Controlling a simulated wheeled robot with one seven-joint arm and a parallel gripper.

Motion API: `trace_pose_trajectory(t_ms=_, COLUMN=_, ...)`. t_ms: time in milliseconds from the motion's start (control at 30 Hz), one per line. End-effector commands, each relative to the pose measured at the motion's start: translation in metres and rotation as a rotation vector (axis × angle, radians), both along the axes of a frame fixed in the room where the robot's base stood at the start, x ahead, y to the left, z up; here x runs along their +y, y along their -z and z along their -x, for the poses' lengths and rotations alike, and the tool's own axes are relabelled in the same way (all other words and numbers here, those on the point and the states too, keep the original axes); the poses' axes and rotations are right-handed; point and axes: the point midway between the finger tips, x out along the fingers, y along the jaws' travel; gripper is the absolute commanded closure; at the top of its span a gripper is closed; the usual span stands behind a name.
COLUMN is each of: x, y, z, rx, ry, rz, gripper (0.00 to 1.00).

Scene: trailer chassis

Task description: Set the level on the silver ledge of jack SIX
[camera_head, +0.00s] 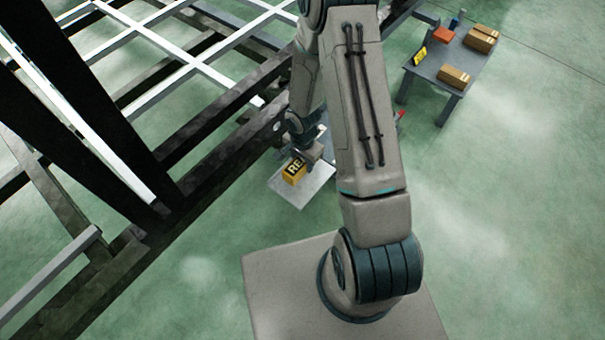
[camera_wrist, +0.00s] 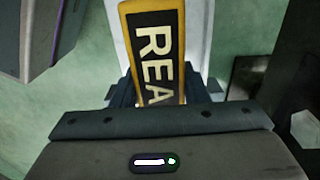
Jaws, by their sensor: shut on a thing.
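A yellow block with a black label reading "REA" (camera_wrist: 155,45), which I take to be the level, is held in my gripper (camera_wrist: 165,92). In the head view the yellow block (camera_head: 295,170) shows below my gripper (camera_head: 302,157), over a pale silver plate (camera_head: 318,185). My gripper is shut on the block. In the wrist view a pale strip (camera_wrist: 194,40) lies behind it. I cannot tell whether the block touches the plate or hangs just above it. No jack number is readable, and my arm hides part of the area.
The dark chassis frame (camera_head: 195,150) with white crossbars stands close to the left of my gripper. A grey table (camera_head: 440,68) with boxes (camera_head: 453,77) and an orange thing (camera_head: 444,35) stands at the back right. Green floor (camera_head: 500,200) is clear on the right.

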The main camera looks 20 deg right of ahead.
Motion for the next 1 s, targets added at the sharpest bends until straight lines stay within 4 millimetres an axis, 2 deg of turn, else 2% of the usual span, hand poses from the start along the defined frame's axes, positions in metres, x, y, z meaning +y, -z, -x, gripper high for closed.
trace_pose_trajectory(t_ms=33, x=0.000, y=0.012, z=0.000, rx=0.002, ry=-0.001, rz=0.000, gripper=0.91)
trace_pose_trajectory(t_ms=267, x=0.000, y=0.029, z=0.000, rx=0.000, ry=-0.002, rz=0.000, gripper=0.91)
trace_pose_trajectory(t_ms=467, x=-0.001, y=0.057, z=0.000, rx=0.001, ry=0.000, rz=0.001, gripper=0.91)
trace_pose_trajectory(t_ms=867, x=-0.001, y=0.063, z=0.000, rx=0.000, ry=0.000, rz=0.000, gripper=0.91)
trace_pose_trajectory(t_ms=900, x=-0.001, y=0.061, z=0.000, rx=0.000, ry=0.000, rz=0.000, gripper=0.48)
trace_pose_trajectory(t_ms=933, x=-0.001, y=0.061, z=0.000, rx=0.000, ry=0.000, rz=0.000, gripper=0.40)
trace_pose_trajectory(t_ms=1000, x=-0.001, y=0.061, z=0.000, rx=0.000, ry=0.000, rz=0.000, gripper=0.38)
